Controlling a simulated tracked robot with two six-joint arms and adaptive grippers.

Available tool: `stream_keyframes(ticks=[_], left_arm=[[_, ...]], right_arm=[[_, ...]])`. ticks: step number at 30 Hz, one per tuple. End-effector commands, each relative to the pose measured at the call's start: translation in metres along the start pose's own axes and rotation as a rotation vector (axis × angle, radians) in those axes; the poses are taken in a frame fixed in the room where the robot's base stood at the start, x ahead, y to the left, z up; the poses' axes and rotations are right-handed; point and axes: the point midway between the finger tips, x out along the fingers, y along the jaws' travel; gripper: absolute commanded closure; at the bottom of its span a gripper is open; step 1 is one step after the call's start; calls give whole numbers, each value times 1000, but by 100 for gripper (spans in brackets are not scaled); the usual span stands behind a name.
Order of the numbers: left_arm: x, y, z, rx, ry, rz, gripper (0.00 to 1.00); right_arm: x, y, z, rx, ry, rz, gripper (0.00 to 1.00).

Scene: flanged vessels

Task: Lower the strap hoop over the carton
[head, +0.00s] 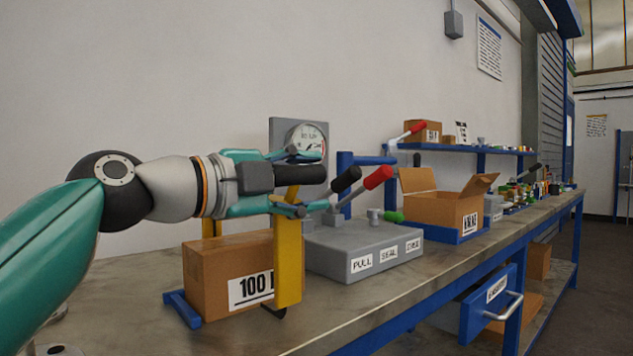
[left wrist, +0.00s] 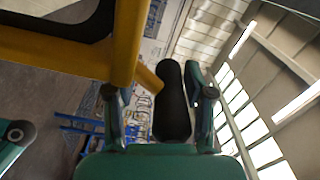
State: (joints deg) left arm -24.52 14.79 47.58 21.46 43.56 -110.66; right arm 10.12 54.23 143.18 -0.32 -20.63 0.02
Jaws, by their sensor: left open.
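The carton (head: 215,278), brown and marked "100", stands in a blue corner holder on the bench. The yellow strap hoop (head: 288,250) straddles it: one upright hangs in front of the carton's right end, the other (head: 211,228) shows behind it. The front upright reaches down close to the carton's foot; its exact contact is unclear. My left gripper (head: 301,181) is open, with its fingers above and below the hoop's black handle (head: 312,174). In the left wrist view, the handle (left wrist: 171,105) lies between the fingers, and the yellow hoop (left wrist: 127,45) crosses the upper left. My right gripper is not seen.
A grey box (head: 345,247) with PULL and SEAL labels and red, black and green levers stands right of the carton. An open carton (head: 440,207) is farther right. A blue drawer (head: 487,300) juts from the bench front. A wall gauge (head: 306,140) is behind the gripper.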

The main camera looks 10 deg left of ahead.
Motion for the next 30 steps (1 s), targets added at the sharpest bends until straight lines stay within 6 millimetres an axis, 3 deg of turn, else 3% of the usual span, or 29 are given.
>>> stream_keyframes(ticks=[8,21,30], left_arm=[[-20,-3,0,0,-2,-6,47],[-102,0,1,-1,-1,-1,47],[-120,2,0,-1,2,2,47]], right_arm=[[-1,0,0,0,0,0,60],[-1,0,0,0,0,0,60],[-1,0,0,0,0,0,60]])
